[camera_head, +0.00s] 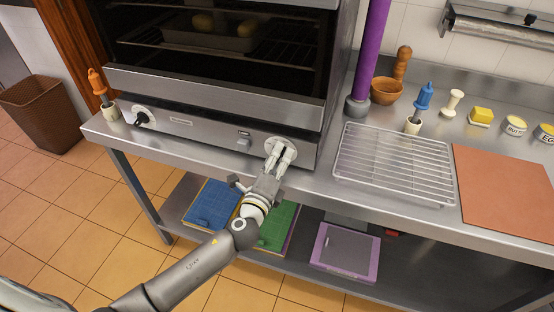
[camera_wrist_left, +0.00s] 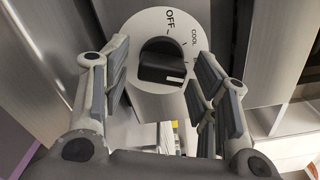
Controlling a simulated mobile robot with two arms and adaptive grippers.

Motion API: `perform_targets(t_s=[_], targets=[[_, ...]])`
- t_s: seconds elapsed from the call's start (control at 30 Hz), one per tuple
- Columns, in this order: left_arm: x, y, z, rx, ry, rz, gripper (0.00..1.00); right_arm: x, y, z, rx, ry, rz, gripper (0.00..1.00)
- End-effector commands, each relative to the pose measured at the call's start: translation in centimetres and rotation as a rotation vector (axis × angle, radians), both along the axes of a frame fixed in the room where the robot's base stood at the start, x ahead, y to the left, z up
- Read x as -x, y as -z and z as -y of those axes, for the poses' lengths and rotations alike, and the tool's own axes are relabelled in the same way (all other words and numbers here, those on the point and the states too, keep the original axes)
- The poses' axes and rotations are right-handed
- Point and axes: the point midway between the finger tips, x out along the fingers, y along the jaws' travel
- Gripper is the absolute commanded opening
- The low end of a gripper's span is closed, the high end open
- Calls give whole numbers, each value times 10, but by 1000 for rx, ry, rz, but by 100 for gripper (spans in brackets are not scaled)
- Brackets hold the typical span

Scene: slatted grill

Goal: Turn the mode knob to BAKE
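The oven front panel carries a round white dial (camera_head: 270,146) at its right end, mostly covered by my left gripper in the head view. In the left wrist view the black knob (camera_wrist_left: 162,62) sits on this dial (camera_wrist_left: 137,32). OFF and COOL are printed at its top and upper right, and another label is cut off by a finger. A small pale mark shows on the knob's lower right. My left gripper (camera_wrist_left: 165,85) is open, with its fingers on either side of the knob and gaps visible. It also shows at the panel in the head view (camera_head: 281,156).
A second black knob (camera_head: 142,118) is at the panel's left end, with a small switch (camera_head: 243,142) between. A wire rack (camera_head: 395,165) and brown board (camera_head: 510,190) lie on the counter to the right. A purple post (camera_head: 370,50) stands beside the oven.

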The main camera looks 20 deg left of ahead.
Motion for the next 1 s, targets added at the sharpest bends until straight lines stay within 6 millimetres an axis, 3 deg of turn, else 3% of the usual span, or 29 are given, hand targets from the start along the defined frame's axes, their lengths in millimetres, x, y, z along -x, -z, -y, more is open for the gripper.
perform_targets(t_s=[0.27, 0.43, 1.0], targets=[[0, -1, -1, 0, -1, 2, 57, 0, 0, 3, 3, 0, 0, 38], [10, 0, -1, 1, -2, 0, 57, 0, 0, 1, 2, 0, -1, 38], [103, 0, -4, 1, -1, -2, 57, 0, 0, -1, -1, 1, 0, 38]])
